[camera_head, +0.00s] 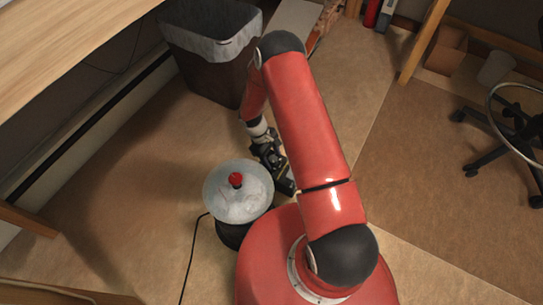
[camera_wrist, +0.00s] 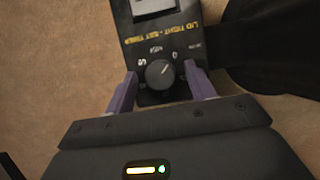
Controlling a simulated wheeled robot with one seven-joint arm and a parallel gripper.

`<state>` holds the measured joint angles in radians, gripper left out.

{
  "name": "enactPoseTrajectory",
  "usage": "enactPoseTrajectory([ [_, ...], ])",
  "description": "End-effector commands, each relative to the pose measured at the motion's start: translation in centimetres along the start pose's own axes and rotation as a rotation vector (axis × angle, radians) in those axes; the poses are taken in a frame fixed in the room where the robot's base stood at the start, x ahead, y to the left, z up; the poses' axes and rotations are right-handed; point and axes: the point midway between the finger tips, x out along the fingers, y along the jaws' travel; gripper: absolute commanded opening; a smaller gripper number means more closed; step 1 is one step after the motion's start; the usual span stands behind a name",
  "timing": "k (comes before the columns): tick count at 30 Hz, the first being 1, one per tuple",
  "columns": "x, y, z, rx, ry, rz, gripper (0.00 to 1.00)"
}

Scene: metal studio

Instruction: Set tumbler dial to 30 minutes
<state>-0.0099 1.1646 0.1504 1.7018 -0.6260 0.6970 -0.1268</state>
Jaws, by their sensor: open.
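The tumbler stands on the floor in the head view, with a round, pale translucent bowl (camera_head: 228,205) topped by a red knob (camera_head: 235,179) and a dark base (camera_head: 232,235). Its black control panel shows in the wrist view, with yellow lettering that reads upside down. The round grey dial (camera_wrist: 160,74) sits on this panel. The dial's light pointer line aims to the upper right, roughly toward the 0 mark; other marks are blurred. My gripper (camera_wrist: 161,80) is open, one purple finger on each side of the dial. Contact cannot be told. In the head view my gripper (camera_head: 274,166) is beside the bowl.
A black cord (camera_head: 190,255) runs over the floor left of the tumbler. A lined dark bin (camera_head: 205,70) stands behind, and a wooden desk (camera_head: 60,40) is at upper left. An office chair (camera_head: 505,140) is at right. The floor between is clear.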

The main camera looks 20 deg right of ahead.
Motion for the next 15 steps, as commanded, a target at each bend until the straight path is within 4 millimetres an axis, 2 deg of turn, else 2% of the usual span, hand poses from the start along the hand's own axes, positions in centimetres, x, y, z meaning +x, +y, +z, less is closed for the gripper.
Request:
enactPoseTrajectory([
  [3, -0.03, 0.01, 0.0, 0.0, 0.0, 0.0, 0.52],
  [12, -0.05, 0.01, 0.01, 0.0, 0.0, 0.0, 0.13],
  [15, -0.05, 0.01, 0.01, 0.001, 0.0, 0.0, 0.1],
])
